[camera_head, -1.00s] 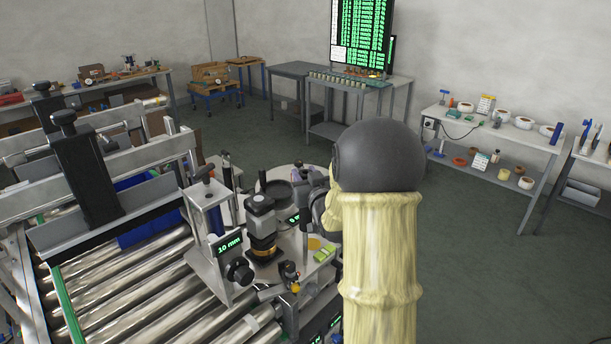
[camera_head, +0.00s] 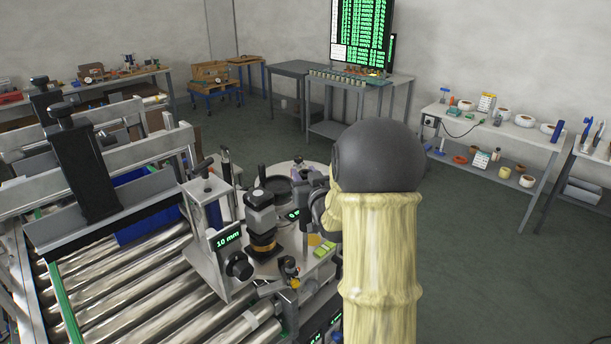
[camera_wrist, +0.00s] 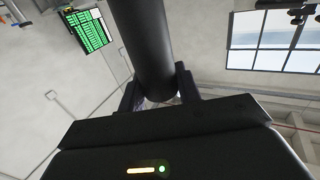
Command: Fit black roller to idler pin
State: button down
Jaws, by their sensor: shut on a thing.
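In the wrist view, the black roller (camera_wrist: 150,45) is a smooth dark cylinder between the two fingers of my gripper (camera_wrist: 158,92). The fingers are shut on its near end, and the roller reaches away toward the top of the picture. In the head view, my pale yellow arm with its dark round joint hides most of the gripper and roller. My gripper's end is by the right side of the labeller (camera_head: 214,262). I cannot tell which of the labeller's small upright posts is the idler pin; the arm may cover it.
A dark label head (camera_head: 262,222) and a "10 mm" display (camera_head: 229,238) stand close left of the arm. A roller conveyor (camera_head: 125,280) with a black clamp post (camera_head: 88,165) fills the left. Benches line the walls; the floor at right is clear.

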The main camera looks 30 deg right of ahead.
aim_at(308, 219)
jog(key=shift+f+b, duration=6.5)
jog(key=c, duration=0.9)
grip_release()
jog(key=s+a+b, duration=0.2)
jog(key=s+b, duration=0.7)
jog(key=s, duration=0.8)
jog(key=shift+s+a, duration=0.15)
